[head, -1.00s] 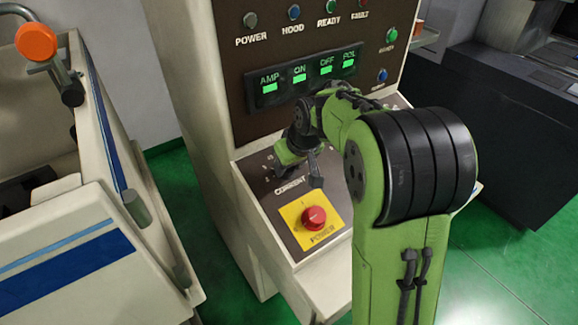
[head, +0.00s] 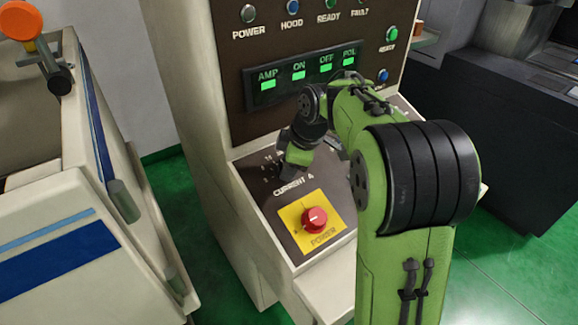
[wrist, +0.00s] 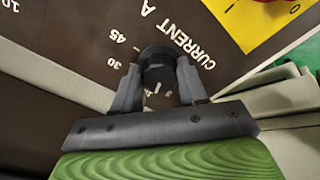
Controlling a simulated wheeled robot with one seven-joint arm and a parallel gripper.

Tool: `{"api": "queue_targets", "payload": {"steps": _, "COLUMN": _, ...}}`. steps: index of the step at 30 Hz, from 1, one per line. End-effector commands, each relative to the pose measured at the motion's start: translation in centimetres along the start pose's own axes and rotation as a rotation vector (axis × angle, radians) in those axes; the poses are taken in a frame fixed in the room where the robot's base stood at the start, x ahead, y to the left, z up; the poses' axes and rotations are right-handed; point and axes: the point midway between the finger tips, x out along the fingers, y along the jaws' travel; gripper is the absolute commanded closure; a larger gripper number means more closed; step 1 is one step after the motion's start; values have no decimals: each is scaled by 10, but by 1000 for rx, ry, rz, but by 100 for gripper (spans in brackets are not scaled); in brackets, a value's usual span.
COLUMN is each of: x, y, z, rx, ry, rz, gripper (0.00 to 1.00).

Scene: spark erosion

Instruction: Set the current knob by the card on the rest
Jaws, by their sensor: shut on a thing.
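The black current knob (wrist: 157,66) is between the fingers of my gripper (wrist: 157,85) in the wrist view, and the gripper is shut on it. The "CURRENT A" label (wrist: 178,38) and the scale numbers 30 and 45 (wrist: 116,50) show beside it. In the head view my gripper (head: 287,167) is over the dial on the sloping panel (head: 262,200) and hides the knob. I cannot make out the card or its rest in either view.
A red power knob (head: 314,218) on a yellow plate sits just in front of the dial. A display with green lights (head: 305,75) is above the panel. A cream machine with an orange knob (head: 20,20) stands at left.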

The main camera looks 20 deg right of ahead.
Motion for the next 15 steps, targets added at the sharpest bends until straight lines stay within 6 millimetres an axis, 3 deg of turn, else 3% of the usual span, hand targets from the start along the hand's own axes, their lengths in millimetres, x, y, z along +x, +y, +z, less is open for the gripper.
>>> {"api": "queue_targets", "payload": {"steps": 15, "x": 1, "y": 2, "z": 0, "rx": -488, "ry": -1, "rz": -33, "gripper": 88}}
